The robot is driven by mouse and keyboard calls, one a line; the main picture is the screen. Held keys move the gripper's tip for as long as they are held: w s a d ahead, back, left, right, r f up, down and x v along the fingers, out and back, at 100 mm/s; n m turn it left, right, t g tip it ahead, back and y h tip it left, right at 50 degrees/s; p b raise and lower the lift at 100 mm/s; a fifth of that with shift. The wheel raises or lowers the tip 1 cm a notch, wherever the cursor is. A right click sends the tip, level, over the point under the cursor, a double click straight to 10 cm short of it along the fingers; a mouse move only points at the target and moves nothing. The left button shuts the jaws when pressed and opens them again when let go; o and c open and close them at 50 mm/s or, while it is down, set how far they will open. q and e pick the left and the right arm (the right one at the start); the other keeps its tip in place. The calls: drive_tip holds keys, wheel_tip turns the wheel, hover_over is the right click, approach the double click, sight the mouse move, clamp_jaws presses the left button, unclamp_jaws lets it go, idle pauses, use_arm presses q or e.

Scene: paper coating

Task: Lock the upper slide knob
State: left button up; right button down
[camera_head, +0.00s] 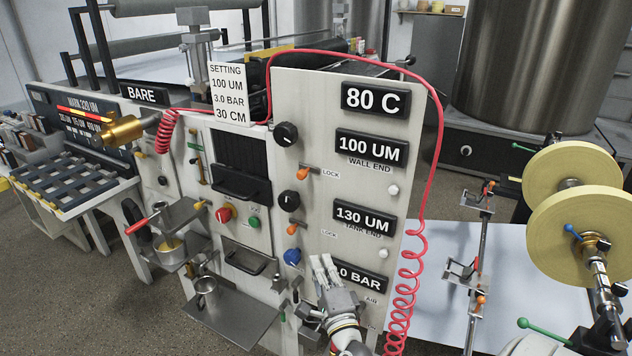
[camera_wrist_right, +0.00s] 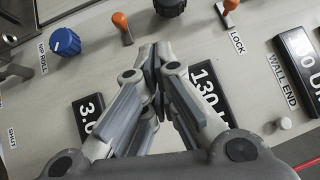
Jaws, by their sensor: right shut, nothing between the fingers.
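The upper orange lock lever (camera_head: 303,173) sits on the white control panel beside a LOCK label. It shows at the top right of the right wrist view (camera_wrist_right: 230,6), cut by the frame edge. The lower orange lever (camera_head: 293,228) sits below it and also shows in the right wrist view (camera_wrist_right: 122,28). Black round knobs, upper (camera_head: 286,134) and lower (camera_head: 289,200), sit above the levers. My right gripper (camera_head: 323,262) is shut and empty in front of the panel, near the lower displays, below and right of the levers and apart from them. My left gripper is out of view.
A blue knob (camera_head: 292,257) lies left of the right gripper. Displays reading 100 UM (camera_head: 371,147) and 130 UM (camera_head: 364,219) are on the panel's right. A red coiled hose (camera_head: 408,290) hangs at the panel's right edge. A steel shelf (camera_head: 230,318) juts out at lower left.

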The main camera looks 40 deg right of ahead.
sight(304, 173)
wheel_tip(304, 173, up, 9)
drive_tip(key=s+d+m+h, duration=0.2)
drive_tip(key=m+h, duration=0.1)
drive_tip(key=m, duration=0.1)
drive_tip(key=shift+d+f, duration=0.15)
drive_tip(key=shift+d, duration=0.2)
drive_tip(key=shift+w+p, duration=0.1)
drive_tip(key=shift+p, duration=0.2)
drive_tip(key=a+p+x, duration=0.1)
drive_tip(key=x, duration=0.3)
drive_tip(key=p+x, duration=0.2)
drive_tip(key=x, duration=0.2)
drive_tip(key=w+a+r+p+x, duration=0.1)
drive_tip(key=p+x, duration=0.1)
drive_tip(key=x, duration=0.2)
drive_tip(key=shift+w+a+r, duration=0.15)
drive_tip(key=shift+w+r, duration=0.1)
drive_tip(key=shift+w, duration=0.1)
